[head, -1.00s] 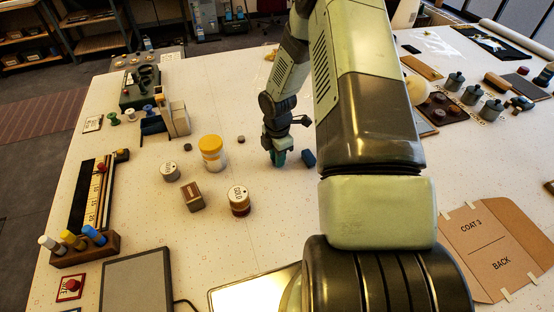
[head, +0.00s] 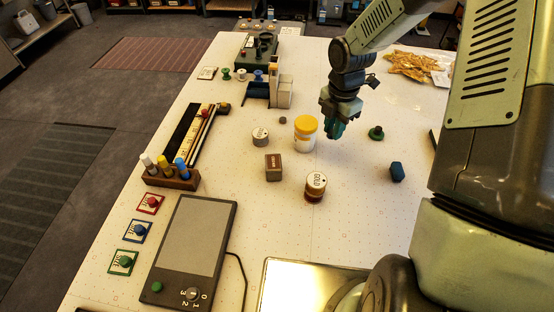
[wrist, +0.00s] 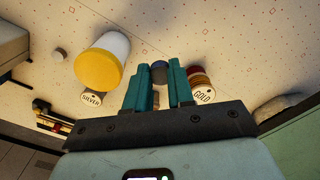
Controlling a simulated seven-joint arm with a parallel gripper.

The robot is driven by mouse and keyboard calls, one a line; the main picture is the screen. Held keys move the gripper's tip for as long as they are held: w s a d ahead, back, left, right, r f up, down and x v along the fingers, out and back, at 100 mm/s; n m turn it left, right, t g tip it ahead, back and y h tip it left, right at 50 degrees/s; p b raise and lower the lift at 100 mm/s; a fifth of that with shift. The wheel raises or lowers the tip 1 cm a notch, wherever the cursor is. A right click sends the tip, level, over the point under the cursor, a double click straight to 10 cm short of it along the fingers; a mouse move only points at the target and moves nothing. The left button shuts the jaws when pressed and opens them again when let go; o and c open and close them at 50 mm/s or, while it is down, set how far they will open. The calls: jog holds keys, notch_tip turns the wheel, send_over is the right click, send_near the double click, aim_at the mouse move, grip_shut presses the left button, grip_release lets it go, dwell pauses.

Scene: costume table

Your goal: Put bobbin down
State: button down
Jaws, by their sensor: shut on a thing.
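My gripper (head: 334,132) hangs just right of the yellow-lidded jar (head: 305,134). Its teal fingers (wrist: 158,85) are shut on the bobbin (wrist: 158,72), which shows in the wrist view as a dark grey-blue round piece between the fingertips. The fingers hide most of it, and it cannot be made out in the head view. I cannot tell how far it is above the table. A green bobbin (head: 376,132) stands apart on the table to the right.
The table between the gripper and the dark blue block is clear.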

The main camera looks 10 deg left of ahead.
jog(key=s+a+r+n, duration=0.2)
jog(key=a+n, duration=0.2)
jog(key=a, duration=0.3)
jog(key=s+a+r+n, duration=0.1)
jog(key=s+a+n, duration=0.2)
jog(key=a+n, duration=0.3)
send_over(274, 160)
jog(key=shift+m, duration=0.4)
notch_tip(274, 160, down, 5)
jog(key=shift+s+a+r, duration=0.1)
jog(key=shift+s+r, duration=0.05)
jog(key=shift+f, duration=2.4)
jog(key=shift+f, duration=0.1)
jog(key=shift+f, duration=0.1)
jog(key=c, duration=1)
grip_release()
